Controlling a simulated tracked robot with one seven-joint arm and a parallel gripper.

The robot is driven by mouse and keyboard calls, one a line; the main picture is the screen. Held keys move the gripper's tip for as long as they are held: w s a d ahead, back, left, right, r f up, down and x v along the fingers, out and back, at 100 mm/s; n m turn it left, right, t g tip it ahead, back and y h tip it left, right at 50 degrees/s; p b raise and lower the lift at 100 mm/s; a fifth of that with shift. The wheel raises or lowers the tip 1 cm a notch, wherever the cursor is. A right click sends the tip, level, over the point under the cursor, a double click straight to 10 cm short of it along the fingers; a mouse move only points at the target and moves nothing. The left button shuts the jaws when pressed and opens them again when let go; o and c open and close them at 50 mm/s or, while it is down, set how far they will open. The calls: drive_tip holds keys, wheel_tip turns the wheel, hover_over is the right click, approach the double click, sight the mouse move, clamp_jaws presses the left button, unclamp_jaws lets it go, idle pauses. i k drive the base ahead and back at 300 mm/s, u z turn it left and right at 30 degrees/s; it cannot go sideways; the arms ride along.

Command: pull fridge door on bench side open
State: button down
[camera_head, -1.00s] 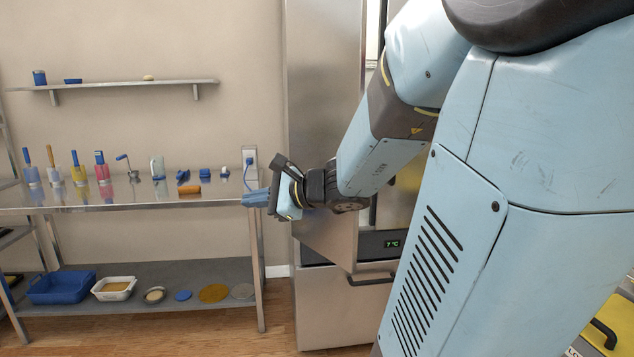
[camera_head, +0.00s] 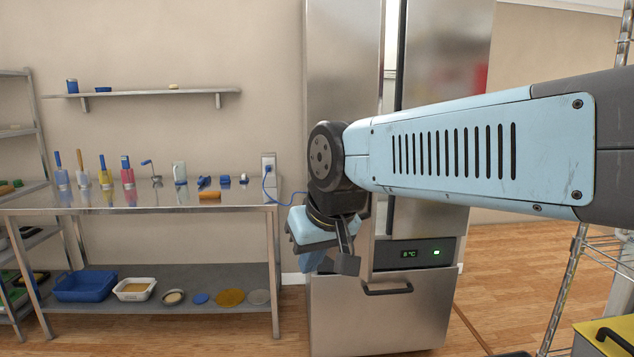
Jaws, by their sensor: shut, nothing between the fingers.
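A tall steel fridge stands right of the bench (camera_head: 160,195). Its bench-side door (camera_head: 340,60) is a tall steel panel that appears ajar: a gap (camera_head: 391,65) shows between it and the other door (camera_head: 445,50). My arm hides much of the door's middle and whatever handle is there. My gripper (camera_head: 310,258), with blue fingers, is shut and empty, pointing down in front of the fridge's left edge near the door's lower end. I cannot tell whether it touches the door. A display (camera_head: 409,254) below the doors reads 8°C.
A lower drawer with a dark handle (camera_head: 387,288) is below. Bottles and tools stand on the bench, and trays such as a blue basin (camera_head: 87,286) on its lower shelf. A wire rack (camera_head: 590,270) and a yellow-topped item (camera_head: 610,338) are at right. Wooden floor lies between.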

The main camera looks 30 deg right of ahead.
sight(346, 38)
drive_tip(key=z, duration=0.05)
drive_tip(key=k, duration=0.9)
drive_tip(key=z, duration=0.65)
drive_tip(key=i, duration=1)
drive_tip(key=u, duration=0.45)
